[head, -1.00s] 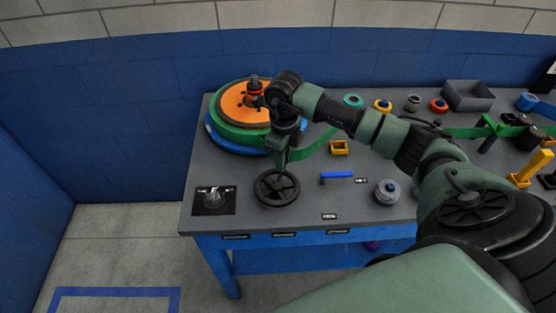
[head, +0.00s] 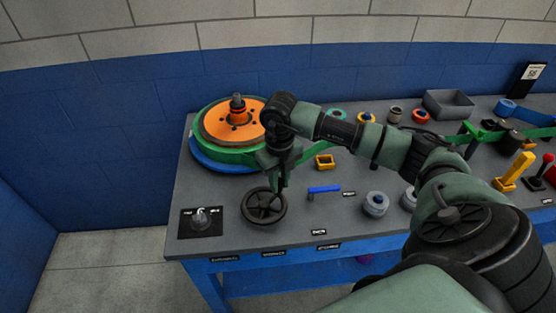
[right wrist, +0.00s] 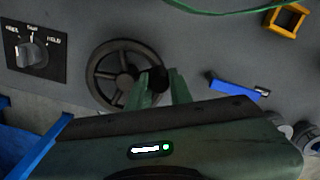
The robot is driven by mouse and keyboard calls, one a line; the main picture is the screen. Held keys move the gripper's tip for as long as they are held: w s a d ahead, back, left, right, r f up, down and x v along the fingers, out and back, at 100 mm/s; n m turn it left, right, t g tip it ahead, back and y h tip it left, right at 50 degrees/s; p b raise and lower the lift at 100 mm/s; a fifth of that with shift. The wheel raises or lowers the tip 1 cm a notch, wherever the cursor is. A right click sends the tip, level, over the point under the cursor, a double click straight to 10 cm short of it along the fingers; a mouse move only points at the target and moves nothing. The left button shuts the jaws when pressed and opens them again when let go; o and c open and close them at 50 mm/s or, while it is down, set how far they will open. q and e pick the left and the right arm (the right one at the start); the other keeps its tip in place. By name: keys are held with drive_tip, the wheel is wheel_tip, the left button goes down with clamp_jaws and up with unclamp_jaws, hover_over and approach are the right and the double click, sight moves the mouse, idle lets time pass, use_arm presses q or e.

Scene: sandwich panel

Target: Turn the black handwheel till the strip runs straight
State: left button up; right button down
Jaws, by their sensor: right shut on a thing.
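The black handwheel (head: 264,207) lies near the front left of the grey bench and also shows in the right wrist view (right wrist: 112,75). My right gripper (head: 281,186) reaches down to the right side of its rim. In the right wrist view, my right gripper (right wrist: 160,88) is shut on the handwheel at that side, with the grip partly hidden by the fingers. The green strip (right wrist: 215,11) bows along the top of the wrist view. In the head view, my right arm hides part of it. My left gripper is not in view.
A reel with an orange face (head: 222,122) stands behind the handwheel. A grey bin (head: 460,103) and several spools stand farther right.

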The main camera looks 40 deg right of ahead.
drive_tip(key=shift+d, duration=0.1)
drive_tip(key=c, duration=1.3)
unclamp_jaws()
drive_tip(key=shift+s, duration=0.1)
drive_tip(key=shift+r, duration=0.2)
drive_tip(key=shift+r, duration=0.35)
wheel_tip(320, 180, up, 7)
drive_tip(key=shift+f+b, duration=0.1)
drive_tip(key=shift+b, duration=0.8)
